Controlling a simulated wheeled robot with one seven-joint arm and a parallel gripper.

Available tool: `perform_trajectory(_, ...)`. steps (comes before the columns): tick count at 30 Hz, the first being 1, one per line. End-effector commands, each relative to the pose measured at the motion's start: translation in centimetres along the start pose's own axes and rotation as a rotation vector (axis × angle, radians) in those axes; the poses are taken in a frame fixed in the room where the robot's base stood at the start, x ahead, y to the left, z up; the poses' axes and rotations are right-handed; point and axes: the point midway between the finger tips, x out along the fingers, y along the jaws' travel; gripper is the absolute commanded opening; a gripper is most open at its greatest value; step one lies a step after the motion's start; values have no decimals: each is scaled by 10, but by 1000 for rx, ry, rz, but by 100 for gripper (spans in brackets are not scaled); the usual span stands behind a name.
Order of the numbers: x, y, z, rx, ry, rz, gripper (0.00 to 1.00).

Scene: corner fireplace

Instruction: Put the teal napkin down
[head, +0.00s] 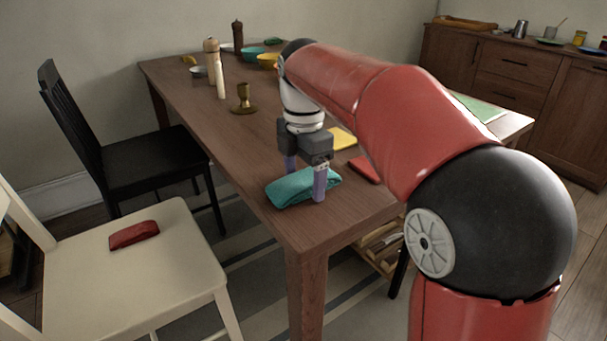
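The teal napkin (287,192), a folded cloth, is at the near end of the brown wooden table (235,150), close to its left edge. It looks to be on the tabletop or just above it; the exact contact is hard to see. My gripper (305,185) points down over the napkin. One finger shows on the near side of the cloth and the other on the far side, partly hidden behind it. The fingers are spread apart with the napkin between them. I cannot tell whether they press on it.
A yellow napkin (342,138) and a red napkin (364,169) lie right of my gripper. A brass candle holder (243,100), a pepper mill (212,62) and bowls (267,61) stand farther back. A cream chair (170,265) with a red folded cloth (134,235) stands left.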

Motion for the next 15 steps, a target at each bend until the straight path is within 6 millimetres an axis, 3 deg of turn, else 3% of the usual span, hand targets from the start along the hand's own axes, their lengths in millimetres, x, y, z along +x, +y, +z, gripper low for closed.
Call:
perform_trajectory(10, -3, 0, 0, 0, 0, 0, 79)
perform_trajectory(15, -25, 0, 0, 0, 0, 2, 79)
